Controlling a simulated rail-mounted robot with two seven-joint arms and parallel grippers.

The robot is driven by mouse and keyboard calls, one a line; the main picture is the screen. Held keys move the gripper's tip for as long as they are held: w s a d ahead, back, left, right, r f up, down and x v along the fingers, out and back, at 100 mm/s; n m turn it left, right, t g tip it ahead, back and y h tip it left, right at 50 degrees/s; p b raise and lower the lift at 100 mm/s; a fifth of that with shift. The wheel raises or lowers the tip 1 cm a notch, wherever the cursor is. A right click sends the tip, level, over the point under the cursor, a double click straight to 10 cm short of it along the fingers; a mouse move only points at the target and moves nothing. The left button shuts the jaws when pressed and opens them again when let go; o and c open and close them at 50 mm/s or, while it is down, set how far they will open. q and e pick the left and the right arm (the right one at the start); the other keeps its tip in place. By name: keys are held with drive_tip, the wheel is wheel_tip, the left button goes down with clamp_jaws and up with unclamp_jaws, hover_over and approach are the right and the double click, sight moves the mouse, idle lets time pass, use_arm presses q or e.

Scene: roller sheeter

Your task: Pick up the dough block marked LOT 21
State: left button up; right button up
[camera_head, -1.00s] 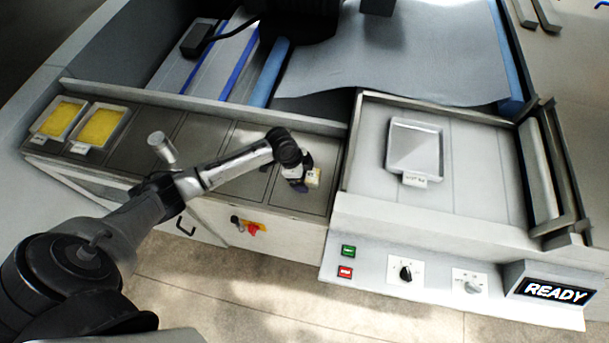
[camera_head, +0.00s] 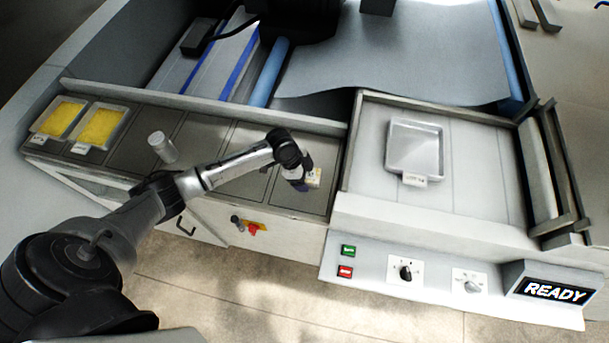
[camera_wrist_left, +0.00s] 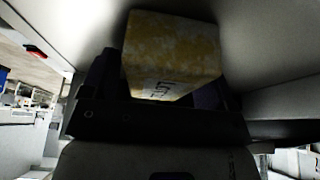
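The dough block (camera_head: 314,177) is a small pale-yellow block in the right-hand part of the dark-floored trough. My left gripper (camera_head: 301,181) is at it and partly covers it. In the left wrist view the dough block (camera_wrist_left: 172,55) is large, with a dark-printed label that I cannot read for certain. The dark fingers of my left gripper (camera_wrist_left: 160,95) lie on either side of its lower part. Whether they press on it is too dark to tell. My right gripper is not in view.
Two trays of yellow stuff (camera_head: 128,120) stand at the trough's left end, and a metal cylinder (camera_head: 162,147) stands nearer. An empty labelled tray (camera_head: 416,122) lies on the right deck. The trough's back wall (camera_head: 200,103) and the control panel (camera_head: 430,272) border the work area.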

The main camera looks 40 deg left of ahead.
use_arm(q)
drive_tip(key=c, duration=0.7)
drive_tip(key=shift+c, duration=0.8)
drive_tip(key=shift+r, duration=0.1)
